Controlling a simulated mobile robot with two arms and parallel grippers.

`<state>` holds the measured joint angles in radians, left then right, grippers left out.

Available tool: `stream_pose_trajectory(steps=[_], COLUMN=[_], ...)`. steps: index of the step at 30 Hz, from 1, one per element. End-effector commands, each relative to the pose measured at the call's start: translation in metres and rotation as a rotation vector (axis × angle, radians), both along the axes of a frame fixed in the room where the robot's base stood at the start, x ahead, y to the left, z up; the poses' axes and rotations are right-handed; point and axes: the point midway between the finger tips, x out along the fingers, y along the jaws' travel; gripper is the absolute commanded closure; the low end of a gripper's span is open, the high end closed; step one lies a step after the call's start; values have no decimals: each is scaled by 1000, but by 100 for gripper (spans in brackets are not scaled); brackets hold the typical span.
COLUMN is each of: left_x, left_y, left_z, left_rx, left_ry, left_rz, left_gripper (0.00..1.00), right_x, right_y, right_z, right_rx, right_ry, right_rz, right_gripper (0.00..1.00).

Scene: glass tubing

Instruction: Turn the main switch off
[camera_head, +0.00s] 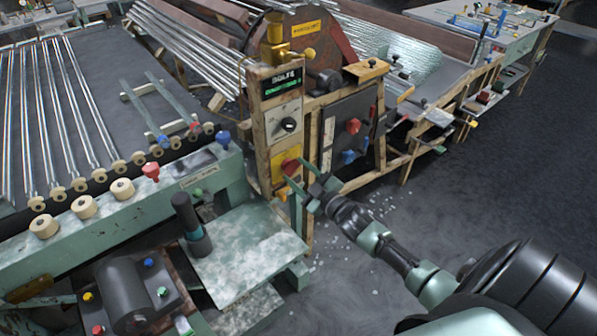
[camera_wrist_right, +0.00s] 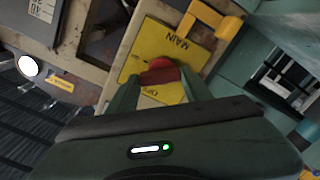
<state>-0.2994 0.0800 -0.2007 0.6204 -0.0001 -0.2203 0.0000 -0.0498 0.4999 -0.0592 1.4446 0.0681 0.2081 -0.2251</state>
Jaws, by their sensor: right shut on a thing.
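The main switch is a red knob (camera_head: 290,165) on a yellow plate (camera_head: 280,152), low on the wooden control post. My right gripper (camera_head: 299,184) reaches it from the lower right. In the right wrist view the red knob (camera_wrist_right: 160,71) sits between the two green fingers (camera_wrist_right: 158,86), which are shut on it. The fingers and palm hide part of the knob and the lower plate. The yellow plate (camera_wrist_right: 179,56) reads MAIN, and a smaller second word is partly covered. My left gripper is not in view.
A black dial (camera_head: 289,125) sits above the switch, and a dark panel with a red knob (camera_head: 353,126) stands to its right. A yellow handle (camera_wrist_right: 212,20) is close beside the plate. A pale green metal shelf (camera_head: 245,255) lies below left. Open floor is at right.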

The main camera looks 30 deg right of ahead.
Motion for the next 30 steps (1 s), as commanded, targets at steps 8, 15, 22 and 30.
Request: stream_pose_trajectory(steps=[8,15,22,30], left_x=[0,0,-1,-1], left_y=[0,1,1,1], left_z=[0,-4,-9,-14], left_rx=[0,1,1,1], left_ry=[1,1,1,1], left_rz=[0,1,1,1], left_gripper=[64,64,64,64], right_x=[0,0,0,-1], right_y=[1,2,2,3], right_z=[-1,-1,-2,-1], right_rx=[-263,-489,-684,-844], right_ry=[-19,-38,-52,-66], right_rz=[-1,-1,0,-1], right_gripper=[91,91,91,91])
